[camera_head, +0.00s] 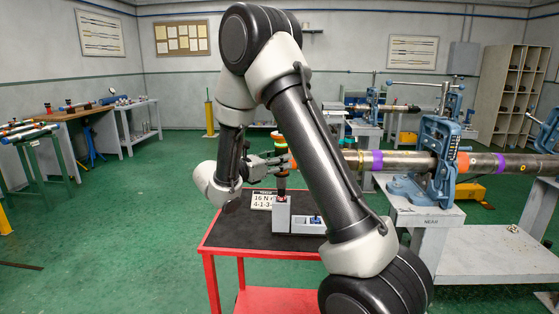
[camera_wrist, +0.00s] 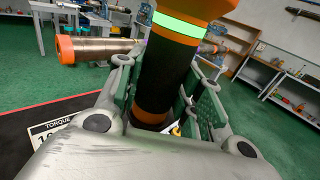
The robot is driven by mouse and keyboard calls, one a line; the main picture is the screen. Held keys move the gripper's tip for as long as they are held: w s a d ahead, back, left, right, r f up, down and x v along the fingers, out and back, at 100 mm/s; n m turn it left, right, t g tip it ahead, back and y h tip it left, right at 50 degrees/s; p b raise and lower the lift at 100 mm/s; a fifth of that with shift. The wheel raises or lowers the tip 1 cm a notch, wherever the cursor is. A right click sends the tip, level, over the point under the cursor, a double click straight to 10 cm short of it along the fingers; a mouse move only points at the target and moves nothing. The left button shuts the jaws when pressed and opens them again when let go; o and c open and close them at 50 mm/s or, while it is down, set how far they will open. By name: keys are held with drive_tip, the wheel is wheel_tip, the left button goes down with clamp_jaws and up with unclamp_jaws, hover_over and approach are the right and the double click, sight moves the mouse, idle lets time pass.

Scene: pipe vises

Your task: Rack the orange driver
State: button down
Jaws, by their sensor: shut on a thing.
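The orange driver (camera_head: 278,139) stands upright, with a black grip, orange ends and a green band. My gripper (camera_head: 268,163) is shut around it. In the wrist view the driver (camera_wrist: 168,72) rises between the fingers of my gripper (camera_wrist: 165,110), its lower end hidden behind the gripper body. In the head view its dark lower end is over the tall grey block of a rack (camera_head: 281,218). I cannot tell whether the tip is inside the block or just above it.
The rack stands on a red cart (camera_head: 222,240) with a dark top; its low part holds a small blue item (camera_head: 316,220). A torque card (camera_head: 262,201) lies behind. A long pipe (camera_head: 400,162) in a blue vise (camera_head: 437,150) is to the right. The cart's left side is clear.

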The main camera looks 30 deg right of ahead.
sight(280, 188)
drive_tip(key=shift+f, duration=4.7)
idle(3.3)
